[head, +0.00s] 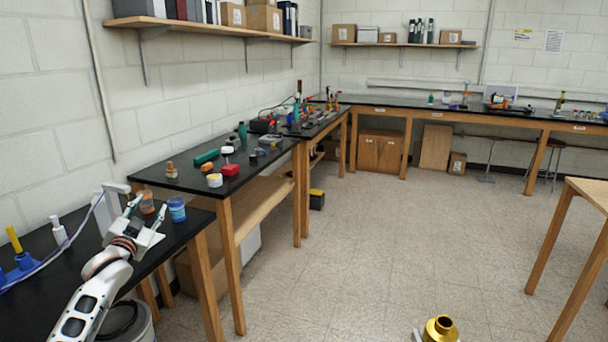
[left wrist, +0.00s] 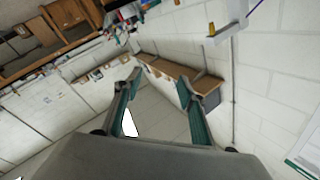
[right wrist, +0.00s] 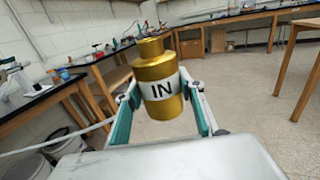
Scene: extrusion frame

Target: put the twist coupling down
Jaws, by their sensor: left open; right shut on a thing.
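The twist coupling is a gold metal cylinder with a narrower neck and a white band marked "IN". It shows in the right wrist view (right wrist: 158,72) and at the bottom edge of the head view (head: 440,328), where its open top faces up. My right gripper (right wrist: 160,95) is shut on it, one finger on each side, and holds it in the air over the floor.
The near black bench (head: 80,285) carries a blue cup (head: 176,209), an orange cup (head: 147,203) and other items. The middle bench (head: 185,181) holds several small objects. A wooden table (head: 590,190) stands at the right. The floor (head: 360,240) between is open.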

